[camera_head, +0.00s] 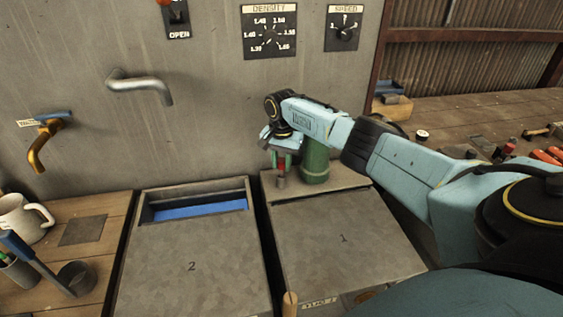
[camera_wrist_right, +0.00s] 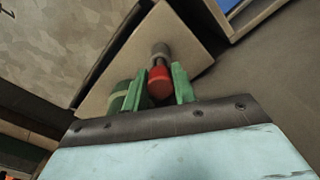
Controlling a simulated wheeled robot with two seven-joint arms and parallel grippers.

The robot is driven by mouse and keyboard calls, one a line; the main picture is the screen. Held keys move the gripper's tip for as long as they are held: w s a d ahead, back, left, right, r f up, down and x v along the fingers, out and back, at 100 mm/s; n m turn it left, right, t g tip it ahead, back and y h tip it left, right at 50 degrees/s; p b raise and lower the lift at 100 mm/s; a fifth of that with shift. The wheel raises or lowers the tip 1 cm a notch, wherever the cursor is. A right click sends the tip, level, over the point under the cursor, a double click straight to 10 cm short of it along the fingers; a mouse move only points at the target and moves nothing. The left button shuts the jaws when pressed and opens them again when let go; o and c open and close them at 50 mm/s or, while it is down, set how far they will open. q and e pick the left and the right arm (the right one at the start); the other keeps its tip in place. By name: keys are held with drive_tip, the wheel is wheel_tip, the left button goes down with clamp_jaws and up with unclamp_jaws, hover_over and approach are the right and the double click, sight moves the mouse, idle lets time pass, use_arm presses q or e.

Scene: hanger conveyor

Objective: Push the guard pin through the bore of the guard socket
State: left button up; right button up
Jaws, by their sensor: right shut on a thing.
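My right gripper (camera_head: 281,160) reaches in from the right over the back of the box lid marked 1. Its green fingers show in the right wrist view (camera_wrist_right: 165,84), shut on a red piece (camera_wrist_right: 160,84), which I take to be the guard pin. A short grey cylindrical part (camera_wrist_right: 160,52) is in line with the red piece, beyond the fingertips. I cannot tell whether it belongs to the pin or is the guard socket. No bore is visible. My left gripper is not in view.
A green cylinder (camera_head: 315,162) stands close right of the gripper. Lid 1 (camera_head: 345,245) and lid 2 (camera_head: 190,270) are bare; a blue-lined opening (camera_head: 195,210) lies behind lid 2. A bent grey pipe (camera_head: 140,84) and a brass tap (camera_head: 42,145) project from the wall.

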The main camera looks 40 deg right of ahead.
sight(281, 160)
drive_tip(key=shift+f+b, duration=0.7)
drive_tip(key=shift+f, duration=0.45)
idle(0.4)
drive_tip(key=o, duration=0.7)
drive_tip(key=shift+c, duration=0.2)
drive_tip(key=o, duration=0.6)
drive_tip(key=shift+c, duration=0.2)
wheel_tip(281, 160, up, 13)
drive_tip(key=p, duration=0.1)
drive_tip(key=shift+r+p, duration=0.2)
drive_tip(key=shift+p, duration=0.1)
